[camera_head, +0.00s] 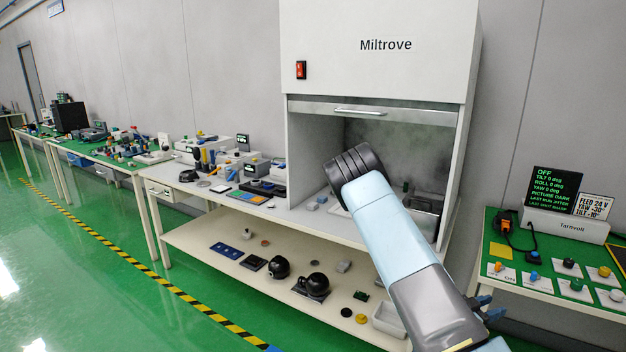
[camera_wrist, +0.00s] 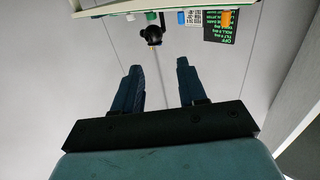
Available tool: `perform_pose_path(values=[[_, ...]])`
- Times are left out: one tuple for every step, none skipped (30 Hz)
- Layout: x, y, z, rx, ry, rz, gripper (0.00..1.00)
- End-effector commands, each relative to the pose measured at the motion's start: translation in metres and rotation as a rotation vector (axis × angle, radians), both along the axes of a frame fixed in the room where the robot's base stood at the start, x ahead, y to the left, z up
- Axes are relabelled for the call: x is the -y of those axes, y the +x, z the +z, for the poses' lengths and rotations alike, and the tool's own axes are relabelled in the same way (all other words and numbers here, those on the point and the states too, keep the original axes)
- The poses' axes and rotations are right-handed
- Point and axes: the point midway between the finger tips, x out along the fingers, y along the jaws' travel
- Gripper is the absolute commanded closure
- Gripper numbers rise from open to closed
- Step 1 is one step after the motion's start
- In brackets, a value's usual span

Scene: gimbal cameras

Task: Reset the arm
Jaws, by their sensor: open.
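My arm (camera_head: 390,230) rises from the lower right of the head view and bends at a dark joint in front of the hood's opening. My gripper (camera_head: 487,307) shows there only as blue finger parts beside the arm, left of the right-hand bench. In the wrist view my gripper (camera_wrist: 159,72) has its two blue fingers apart, with nothing between them. The wrist picture is upside down. A dark rounded device (camera_wrist: 152,33) hangs in it beyond the fingertips, apart from them.
The Miltrove hood (camera_head: 385,70) stands behind my arm, its front partly open. The right bench (camera_head: 540,285) holds knobs, cards and a dark screen (camera_head: 556,190) reading OFF. A lower shelf (camera_head: 215,228) carries black round devices. Green floor (camera_head: 90,270) is clear at left.

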Motion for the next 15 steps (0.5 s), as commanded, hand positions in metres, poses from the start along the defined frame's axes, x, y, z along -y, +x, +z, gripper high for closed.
perform_pose_path(values=[[0.001,0.0,0.0,0.0,0.0,-0.001,0.59],[0.001,0.0,0.0,0.0,0.0,-0.002,0.59],[0.0,0.002,0.0,0.003,0.023,-0.001,0.59],[-0.001,0.003,0.0,0.003,0.037,-0.001,0.59],[-0.001,0.004,0.0,0.002,0.05,0.001,0.59],[-0.002,0.005,-0.001,0.001,0.067,0.003,0.59],[-0.003,0.006,-0.001,0.0,0.08,0.004,0.59],[-0.004,0.007,-0.001,0.002,0.094,0.005,0.59],[-0.005,0.009,-0.001,0.001,0.112,0.007,0.59],[-0.006,0.01,-0.001,0.001,0.126,0.008,0.59],[-0.007,0.011,-0.001,0.0,0.141,0.011,0.59],[-0.009,0.013,-0.001,0.0,0.16,0.014,0.59],[-0.01,0.014,-0.001,-0.001,0.177,0.016,0.59],[-0.011,0.016,-0.001,0.0,0.193,0.019,0.59],[-0.014,0.018,-0.001,-0.002,0.217,0.024,0.59]])
